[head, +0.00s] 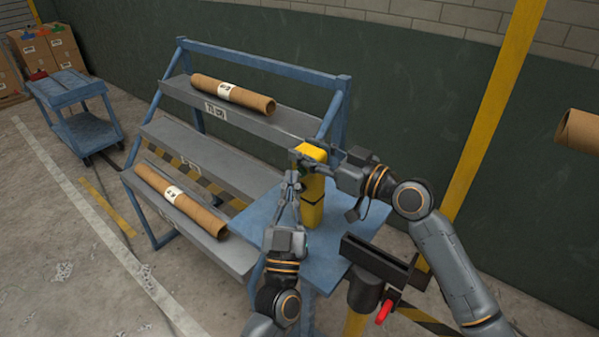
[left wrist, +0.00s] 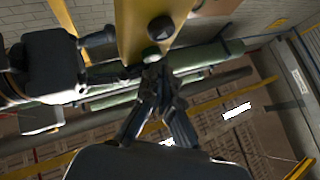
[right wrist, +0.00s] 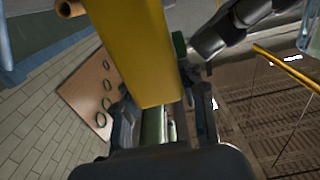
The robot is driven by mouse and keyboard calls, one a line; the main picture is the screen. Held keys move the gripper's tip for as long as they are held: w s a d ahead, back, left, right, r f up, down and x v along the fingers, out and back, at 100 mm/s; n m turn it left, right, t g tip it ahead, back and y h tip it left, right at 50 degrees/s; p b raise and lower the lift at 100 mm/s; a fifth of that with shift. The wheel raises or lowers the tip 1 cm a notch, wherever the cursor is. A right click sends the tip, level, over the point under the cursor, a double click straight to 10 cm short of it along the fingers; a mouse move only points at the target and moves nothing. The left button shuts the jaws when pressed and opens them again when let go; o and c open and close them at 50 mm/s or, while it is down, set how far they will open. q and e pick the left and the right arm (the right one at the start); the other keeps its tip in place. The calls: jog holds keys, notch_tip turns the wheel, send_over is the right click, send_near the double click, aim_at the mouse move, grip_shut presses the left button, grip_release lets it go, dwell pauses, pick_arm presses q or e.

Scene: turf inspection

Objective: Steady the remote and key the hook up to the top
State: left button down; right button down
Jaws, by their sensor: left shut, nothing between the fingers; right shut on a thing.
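The remote (head: 313,203) is a tall yellow box, upright above the blue tabletop in the head view. My right gripper (head: 312,166) is shut on its upper part from the right. The remote (right wrist: 135,45) fills the upper middle of the right wrist view, between the fingers. My left gripper (head: 293,181) is shut and empty, its tips close to the remote's left face. In the left wrist view, round black buttons show on the remote (left wrist: 134,42), and the left fingertips (left wrist: 153,66) are at the lower one; contact is unclear. I cannot make out the hook.
A blue rack (head: 265,68) holds cardboard tubes, one on its top shelf (head: 232,94) and one on its bottom shelf (head: 180,200). The blue tabletop (head: 262,210) is beside it. A black holder (head: 378,260) stands at right. A blue cart (head: 72,92) is at far left.

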pick_arm(q)
jog(key=shift+w+d, duration=0.25)
jog(key=shift+w, duration=0.15)
dwell(6.0)
jog(key=shift+s, duration=0.1)
dwell(0.3)
jog(key=shift+s+a, duration=0.5)
jog(key=shift+s, duration=0.15)
jog(key=shift+s+a, duration=0.75)
jog(key=shift+s, duration=0.25)
jog(key=shift+s+a, duration=0.75)
jog(key=shift+s, duration=0.25)
